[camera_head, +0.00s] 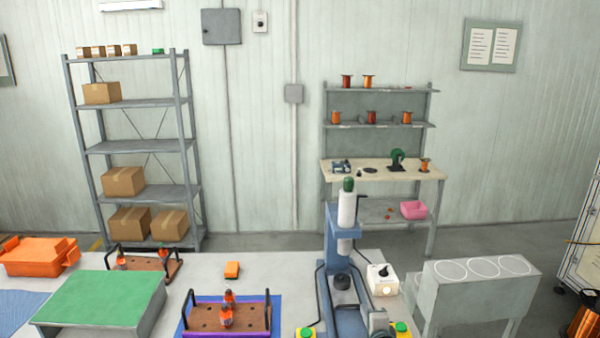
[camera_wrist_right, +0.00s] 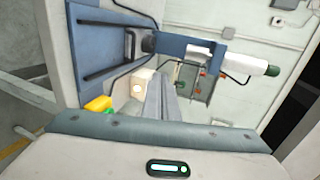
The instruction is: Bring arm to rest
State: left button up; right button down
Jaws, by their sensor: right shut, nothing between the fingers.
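My right gripper (camera_wrist_right: 166,98) shows in the right wrist view as grey fingers beyond the wide grey bar of my wrist. It is shut and empty. Beyond it stands the blue press (camera_head: 335,222), which also shows tilted in the right wrist view (camera_wrist_right: 110,45), with its white cylinder (camera_head: 347,209) and green cap. In the head view my right gripper is hard to make out near the bottom edge, by the foot of the press. My left gripper is not in view.
The white lamp box (camera_head: 382,281) and yellow-green buttons (camera_head: 400,329) stand close to the press. A brown tray (camera_head: 203,318) lies left of it, with a green-topped block (camera_head: 100,300) further left. A grey stand (camera_head: 480,290) with round openings is at right.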

jog(key=s+f+n+g+b, duration=0.25)
jog(key=s+f, duration=0.65)
jog(key=f, duration=0.6)
jog(key=s+f+n+g+b, duration=0.2)
jog(key=s+f+n, duration=0.2)
jog(key=s+f, duration=0.8)
jog(key=s+f+n+g+b, duration=0.25)
jog(key=s+f, duration=0.45)
jog(key=f, duration=1)
jog(key=s+d+f+n+g+b, duration=0.2)
jog(key=s+f, duration=0.5)
jog(key=s, duration=0.8)
jog(key=s+d+f+n+g+b, duration=0.2)
jog(key=s+f+n, duration=0.3)
jog(key=s, duration=1.1)
jog(key=s+d+f+n+g+b, duration=0.2)
jog(key=s+f+n, duration=0.2)
jog(key=s+f, duration=0.7)
jog(key=s, duration=0.5)
jog(key=shift+s+h, duration=0.15)
jog(key=shift+h, duration=0.25)
jog(key=shift+d, duration=0.1)
